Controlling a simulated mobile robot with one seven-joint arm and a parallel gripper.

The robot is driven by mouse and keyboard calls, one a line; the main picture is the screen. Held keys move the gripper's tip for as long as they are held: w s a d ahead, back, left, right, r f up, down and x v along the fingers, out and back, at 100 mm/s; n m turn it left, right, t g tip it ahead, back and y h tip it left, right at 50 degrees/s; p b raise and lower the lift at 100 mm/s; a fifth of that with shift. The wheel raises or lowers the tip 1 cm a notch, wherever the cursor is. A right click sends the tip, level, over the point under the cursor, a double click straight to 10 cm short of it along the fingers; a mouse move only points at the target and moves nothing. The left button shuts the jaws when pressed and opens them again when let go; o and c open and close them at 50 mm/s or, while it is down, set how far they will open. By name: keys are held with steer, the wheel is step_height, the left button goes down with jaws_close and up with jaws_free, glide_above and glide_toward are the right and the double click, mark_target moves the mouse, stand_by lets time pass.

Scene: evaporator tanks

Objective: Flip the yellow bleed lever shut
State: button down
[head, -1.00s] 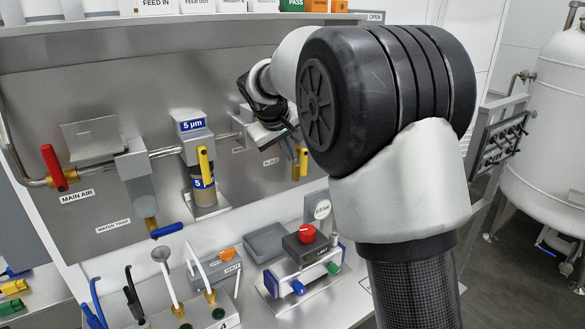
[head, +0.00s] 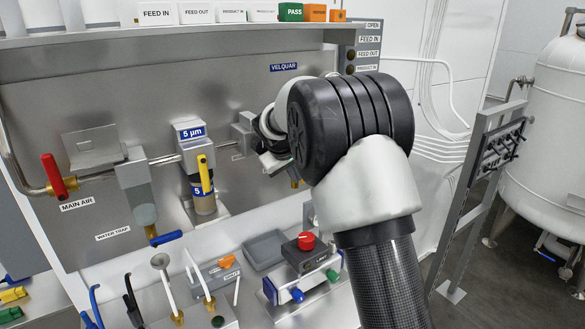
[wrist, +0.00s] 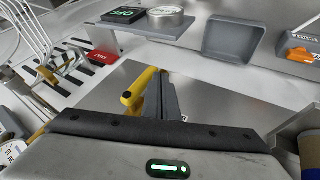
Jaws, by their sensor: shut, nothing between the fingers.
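In the wrist view the yellow bleed lever (wrist: 140,88) stands immediately left of my gripper's grey fingers (wrist: 168,98). The fingers are closed together with nothing between them. I cannot tell whether they touch the lever. In the head view my gripper (head: 276,162) is at the right part of the steel panel, partly hidden by my arm. The lever is hidden there behind my arm; only a bit of brass fitting (head: 295,182) shows under the wrist.
Another yellow lever (head: 204,174) is on the 5 µm filter, left of my gripper. A red MAIN AIR lever (head: 53,175) and a blue water trap lever (head: 166,238) are farther left. Below are a grey tray (head: 264,250) and a box with a red knob (head: 306,241).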

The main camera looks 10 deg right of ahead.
steer(key=shift+w+d+f, duration=0.1)
steer(key=shift+w+f, duration=0.1)
steer(key=shift+f, duration=0.05)
steer(key=shift+f, duration=0.1)
